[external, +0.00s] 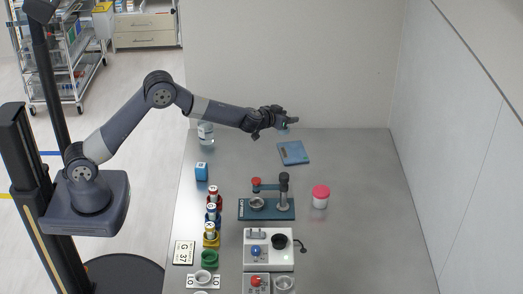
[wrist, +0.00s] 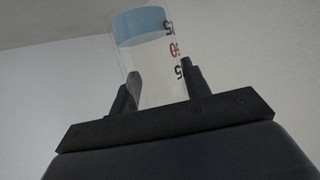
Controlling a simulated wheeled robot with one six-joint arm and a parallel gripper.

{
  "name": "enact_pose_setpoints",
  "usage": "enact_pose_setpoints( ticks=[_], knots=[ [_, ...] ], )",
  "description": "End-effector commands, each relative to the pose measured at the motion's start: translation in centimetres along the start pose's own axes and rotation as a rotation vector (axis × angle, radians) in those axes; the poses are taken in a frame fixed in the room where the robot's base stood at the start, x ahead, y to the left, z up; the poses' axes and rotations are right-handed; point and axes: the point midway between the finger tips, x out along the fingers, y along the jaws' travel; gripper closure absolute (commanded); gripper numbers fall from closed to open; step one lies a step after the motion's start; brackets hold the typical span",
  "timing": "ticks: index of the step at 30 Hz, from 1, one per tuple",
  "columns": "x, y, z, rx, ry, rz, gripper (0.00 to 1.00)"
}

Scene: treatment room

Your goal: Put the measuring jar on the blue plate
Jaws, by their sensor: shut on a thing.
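The measuring jar (wrist: 150,50) is a clear cylinder with black and red number marks and a blue band at its far end. In the wrist view it stands between the two dark fingers of my gripper (wrist: 160,78), which is shut on it. In the external view my gripper (external: 287,120) is over the back of the table, and only a small bluish bit of the jar (external: 284,131) shows below it. The blue plate (external: 293,153) is a flat square lying on the table, just in front of and below my gripper. Its top looks bare.
A red-lidded jar (external: 320,197) and a blue stand (external: 266,209) are in front of the plate. A clear container (external: 206,134), a blue box (external: 201,171) and several coloured bottles (external: 213,210) line the left. A white device (external: 269,251) is nearer. The table's right side is clear.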

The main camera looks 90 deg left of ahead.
Motion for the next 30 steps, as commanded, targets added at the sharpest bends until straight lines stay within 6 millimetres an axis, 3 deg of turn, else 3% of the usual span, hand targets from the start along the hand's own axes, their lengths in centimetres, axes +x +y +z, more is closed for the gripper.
enact_pose_setpoints(
  ticks=[4,10,22,30],
  knots=[
    [0.5,1.3,0.7,0.002,-0.005,0.004,0.78],
    [2.0,1.3,4.3,0.004,-0.006,0.004,0.78],
    [3.8,1.3,8.7,0.003,-0.006,0.004,0.78],
    [4.1,1.3,9.4,0.001,-0.003,0.005,0.78]
  ],
)
